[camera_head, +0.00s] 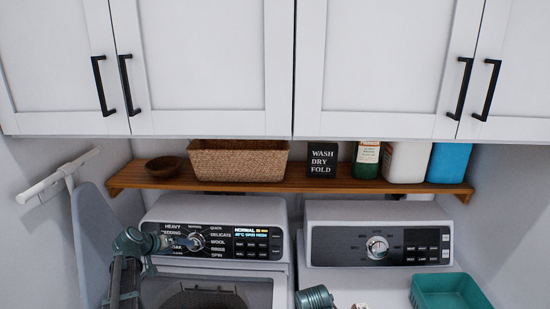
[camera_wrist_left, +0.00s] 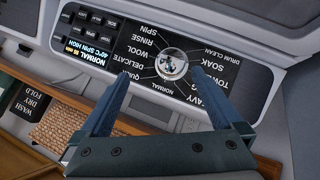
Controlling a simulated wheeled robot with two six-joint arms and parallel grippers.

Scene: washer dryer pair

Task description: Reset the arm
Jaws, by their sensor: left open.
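My left arm comes in from the lower left in the head view, with the left gripper (camera_head: 184,242) in front of the left washer's control panel (camera_head: 258,243). In the left wrist view its two blue fingers (camera_wrist_left: 158,78) are spread apart, with nothing held between them. The silver dial (camera_wrist_left: 172,65) lies between the fingertips in that picture; I cannot tell whether they touch it. The dial also shows in the head view (camera_head: 195,241). A ridged teal part at the bottom middle looks like my right arm; its gripper is not visible.
The right machine (camera_head: 380,244) stands beside the washer with a teal bin (camera_head: 450,291) on it. Above, a wooden shelf (camera_head: 290,184) holds a wicker basket (camera_head: 237,160), a bowl (camera_head: 167,166), a sign (camera_head: 322,160) and bottles. An ironing board (camera_head: 92,235) stands at the left.

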